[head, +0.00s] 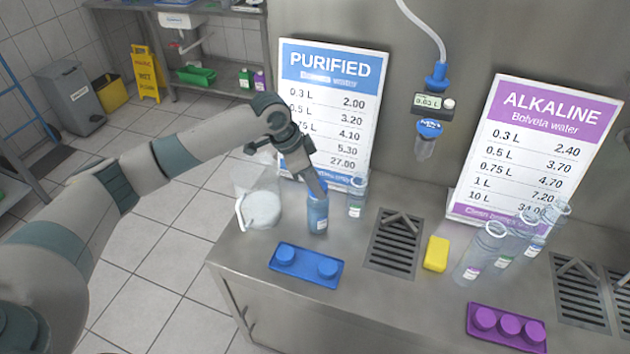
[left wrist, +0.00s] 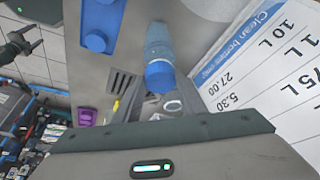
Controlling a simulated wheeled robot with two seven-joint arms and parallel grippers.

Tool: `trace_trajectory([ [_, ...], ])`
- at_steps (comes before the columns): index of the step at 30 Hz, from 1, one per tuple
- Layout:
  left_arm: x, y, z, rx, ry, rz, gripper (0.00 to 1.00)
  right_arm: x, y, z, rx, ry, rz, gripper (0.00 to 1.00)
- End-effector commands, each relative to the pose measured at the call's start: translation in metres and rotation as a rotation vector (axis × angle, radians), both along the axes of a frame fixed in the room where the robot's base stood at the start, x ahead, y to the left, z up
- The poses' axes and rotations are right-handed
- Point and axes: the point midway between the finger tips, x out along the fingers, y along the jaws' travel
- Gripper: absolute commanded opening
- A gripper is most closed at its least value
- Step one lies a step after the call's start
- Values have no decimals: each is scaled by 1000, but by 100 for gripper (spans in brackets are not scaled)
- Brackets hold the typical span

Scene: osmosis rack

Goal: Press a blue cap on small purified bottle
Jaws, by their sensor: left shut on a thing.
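My left gripper (head: 320,192) comes down from above onto the top of a bluish small bottle (head: 317,214) that stands upright on the steel counter. It is shut at the bottle's top. In the left wrist view a blue cap (left wrist: 160,76) shows in line with the end of the bottle (left wrist: 158,42). Whether the cap is fully seated on the neck I cannot tell. A blue tray (head: 306,275) in front carries two blue caps (head: 285,254). A clear bottle (head: 356,197) stands to the right of the held one.
The purified price board (head: 332,100) stands close behind. A clear container with a white handle (head: 262,207) is to the left. A drain grate (head: 397,243), yellow sponge (head: 436,254), several clear bottles (head: 478,255) and a purple tray (head: 478,333) are to the right.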

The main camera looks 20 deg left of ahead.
Motion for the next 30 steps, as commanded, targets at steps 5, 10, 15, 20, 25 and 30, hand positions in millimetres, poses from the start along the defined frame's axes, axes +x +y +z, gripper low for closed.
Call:
trace_trajectory([
  [5, -3, 1, -6, 6, 11, -1, 16, 0, 0, 1, 0, 0, 0, 66],
  [10, -3, 1, -6, 6, 11, -1, 16, 0, 0, 1, 0, 0, 0, 66],
  [15, -3, 1, -5, 6, 10, 0, 45, 0, 0, 1, 0, 0, 0, 66],
  [20, -2, 1, -3, 3, 6, 0, 59, 0, 0, 1, 0, 0, 0, 66],
  [25, -1, 0, -1, 2, 3, -1, 71, 0, 0, 1, 0, 0, 0, 66],
  [30, 0, 0, -1, 1, 2, 0, 81, 0, 0, 1, 0, 0, 0, 66],
])
